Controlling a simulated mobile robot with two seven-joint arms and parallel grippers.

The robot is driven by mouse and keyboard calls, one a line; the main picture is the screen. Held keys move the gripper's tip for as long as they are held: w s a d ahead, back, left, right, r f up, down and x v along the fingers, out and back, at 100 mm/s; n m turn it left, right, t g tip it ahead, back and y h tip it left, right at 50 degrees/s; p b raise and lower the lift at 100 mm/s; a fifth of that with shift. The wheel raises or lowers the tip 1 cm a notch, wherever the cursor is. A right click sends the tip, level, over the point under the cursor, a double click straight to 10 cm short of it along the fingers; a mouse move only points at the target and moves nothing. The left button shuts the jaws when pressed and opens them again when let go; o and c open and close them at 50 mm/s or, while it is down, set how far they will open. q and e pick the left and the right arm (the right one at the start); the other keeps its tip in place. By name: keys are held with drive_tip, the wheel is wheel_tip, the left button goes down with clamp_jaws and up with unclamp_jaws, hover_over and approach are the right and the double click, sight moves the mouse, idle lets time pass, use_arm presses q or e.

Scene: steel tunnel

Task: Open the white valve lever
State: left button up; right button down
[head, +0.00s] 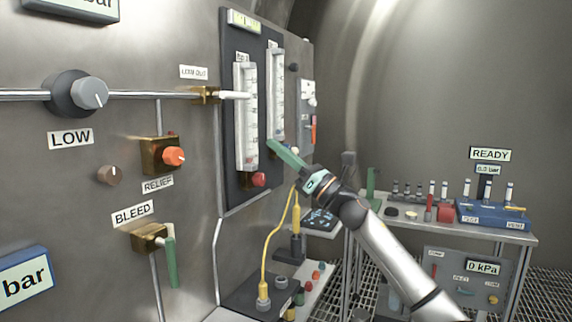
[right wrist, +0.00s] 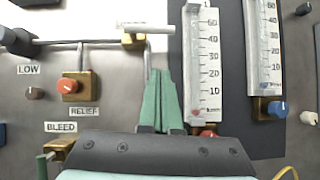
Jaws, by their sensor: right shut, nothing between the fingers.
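The white valve lever (head: 236,95) lies about level on a brass valve body (head: 207,95) beneath a small white label, at the end of the steel pipe. It also shows in the right wrist view (right wrist: 148,28), near the top, with its brass body (right wrist: 133,41) below it. My right gripper (head: 272,145) has green fingers that are together and empty. It is below and to the right of the lever in the head view, apart from it. In the right wrist view the fingertips (right wrist: 162,74) point up, below the lever's right part. My left gripper is not in view.
A dark panel with white flow gauges (head: 246,115) stands right beside the lever. Left of it are the orange RELIEF knob (head: 173,156), the grey LOW knob (head: 91,94) and the green BLEED lever (head: 170,262). A laden bench (head: 520,234) stands at the right.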

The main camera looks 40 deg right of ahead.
drive_tip(key=shift+b+v, duration=0.3)
drive_tip(key=shift+v, duration=0.75)
